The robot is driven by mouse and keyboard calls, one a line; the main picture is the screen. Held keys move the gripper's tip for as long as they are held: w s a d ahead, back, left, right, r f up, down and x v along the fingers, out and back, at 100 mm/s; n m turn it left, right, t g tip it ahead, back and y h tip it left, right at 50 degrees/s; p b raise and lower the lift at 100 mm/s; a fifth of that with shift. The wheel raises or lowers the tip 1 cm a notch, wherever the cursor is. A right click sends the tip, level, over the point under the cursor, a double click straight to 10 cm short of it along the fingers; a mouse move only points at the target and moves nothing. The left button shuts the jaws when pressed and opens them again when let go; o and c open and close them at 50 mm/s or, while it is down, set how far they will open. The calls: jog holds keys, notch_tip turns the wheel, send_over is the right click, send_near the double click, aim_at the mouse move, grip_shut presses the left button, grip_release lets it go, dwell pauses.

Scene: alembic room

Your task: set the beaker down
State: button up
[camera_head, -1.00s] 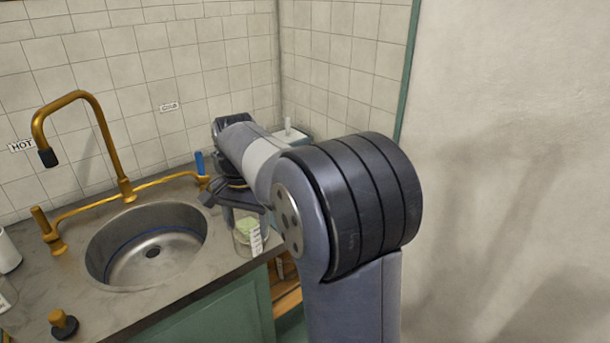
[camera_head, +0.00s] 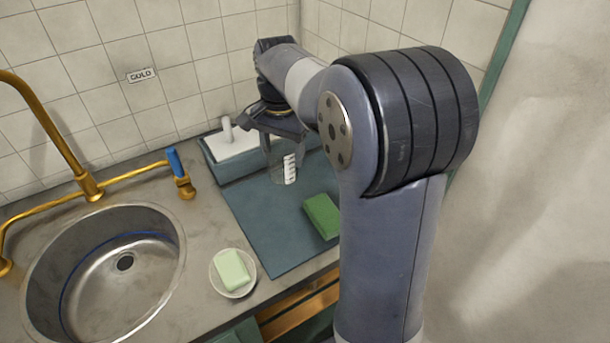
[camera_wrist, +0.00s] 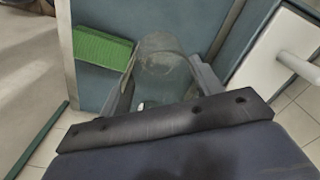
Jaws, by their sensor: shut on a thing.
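The beaker (camera_head: 282,165) is clear glass with a white graduated label. My gripper (camera_head: 275,135) is shut on it, and it looks upright over the blue-grey mat (camera_head: 262,222). In the wrist view the glass beaker (camera_wrist: 163,65) sits between the two fingers of my gripper (camera_wrist: 163,85), over the mat (camera_wrist: 205,30). I cannot tell whether its base touches the mat. My arm hides part of the right side of the mat in the head view.
A green sponge (camera_head: 322,215) lies on the mat, close to the beaker. A blue-grey box with a white lid (camera_head: 232,145) stands behind. A soap dish (camera_head: 241,289) with pale green soap and the steel sink (camera_head: 110,262) are at left. The mat's front part is clear.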

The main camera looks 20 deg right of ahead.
aim_at(283, 166)
notch_tip(283, 166, down, 8)
jog(key=shift+s+f, duration=0.1)
dwell(0.4)
jog(key=shift+f, duration=0.1)
jog(key=o, duration=1.2)
notch_tip(283, 166, up, 12)
jog(key=shift+r+p, duration=0.15)
jog(key=shift+p, duration=0.15)
notch_tip(283, 166, down, 13)
jog(key=shift+r+b, duration=0.2)
jog(key=shift+b, duration=0.35)
notch_tip(283, 166, up, 3)
jog(key=shift+f, duration=0.1)
jog(key=shift+r, duration=0.75)
jog(key=shift+f, duration=0.1)
